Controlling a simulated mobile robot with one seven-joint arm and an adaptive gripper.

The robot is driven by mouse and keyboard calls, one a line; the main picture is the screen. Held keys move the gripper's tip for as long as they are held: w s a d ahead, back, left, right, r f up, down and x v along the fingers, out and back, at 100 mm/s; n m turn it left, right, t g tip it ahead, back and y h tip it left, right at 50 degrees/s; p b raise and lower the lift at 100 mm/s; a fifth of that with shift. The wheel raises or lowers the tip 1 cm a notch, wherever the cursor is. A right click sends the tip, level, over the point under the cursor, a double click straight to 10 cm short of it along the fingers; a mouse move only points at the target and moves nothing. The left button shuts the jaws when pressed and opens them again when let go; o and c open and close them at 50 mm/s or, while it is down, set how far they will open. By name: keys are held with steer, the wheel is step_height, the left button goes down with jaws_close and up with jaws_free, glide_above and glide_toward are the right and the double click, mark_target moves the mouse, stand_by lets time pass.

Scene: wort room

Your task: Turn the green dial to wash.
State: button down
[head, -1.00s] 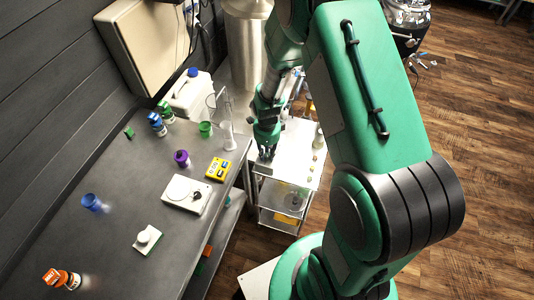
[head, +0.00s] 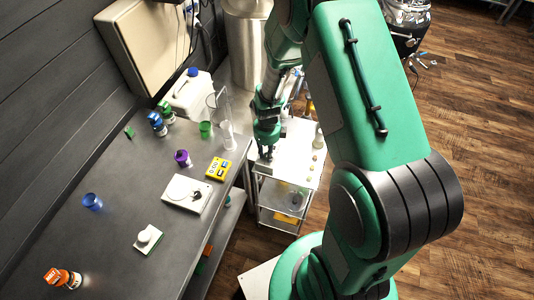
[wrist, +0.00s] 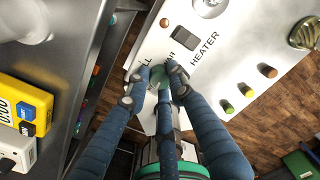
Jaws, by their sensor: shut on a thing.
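The green dial (wrist: 157,77) shows in the wrist view between my fingertips, on a pale metal panel (wrist: 150,45). Only part of it shows, and my fingers hide the rest. My gripper (wrist: 160,74) is shut on it, with blue-grey fingers on either side. Lettering on the panel beside the dial is partly covered, so I cannot read the dial's setting. In the head view my gripper (head: 266,153) is low over the near left end of the metal cart (head: 290,165); the dial is hidden there.
The panel carries a dark switch (wrist: 207,8) beside the word HEATER. Orange, green and brown pegs (wrist: 247,90) stand at its right. The dark bench (head: 110,200) is close on the left, with a yellow meter (head: 218,169) and white device (head: 187,193) near its edge.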

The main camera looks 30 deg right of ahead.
steer(key=c, duration=1.5)
jaws_free()
steer(key=shift+r, duration=0.1)
steer(key=shift+r, duration=5.95)
